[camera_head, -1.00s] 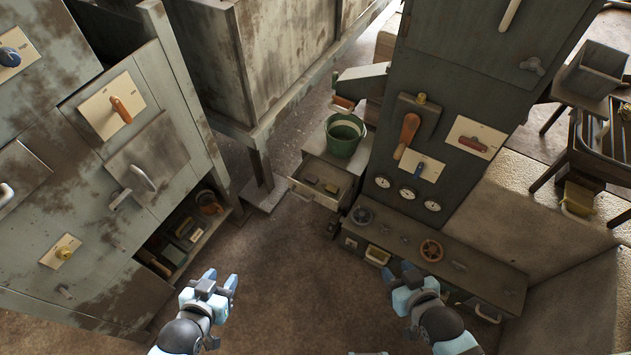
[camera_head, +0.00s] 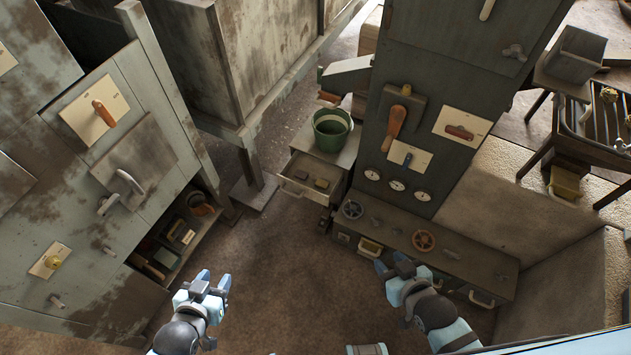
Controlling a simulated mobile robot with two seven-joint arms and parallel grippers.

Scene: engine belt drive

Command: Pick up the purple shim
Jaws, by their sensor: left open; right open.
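I cannot make out a purple shim in this view. Small dark blocks (camera_head: 320,184) lie in an open drawer (camera_head: 300,190) below a green bucket, too small to identify. Several small items (camera_head: 178,236) sit in an open compartment low in the left cabinet. My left gripper (camera_head: 213,283) is open and empty, low in the picture, below and right of that compartment. My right gripper (camera_head: 391,267) is open and empty, in front of the low bench with the handwheels.
The green bucket (camera_head: 332,128) stands on the drawer unit. The left cabinet (camera_head: 85,200) has handles and levers. A tall grey cabinet (camera_head: 440,70) with gauges rises behind the low bench (camera_head: 460,258). The brown floor (camera_head: 290,265) between my grippers is clear.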

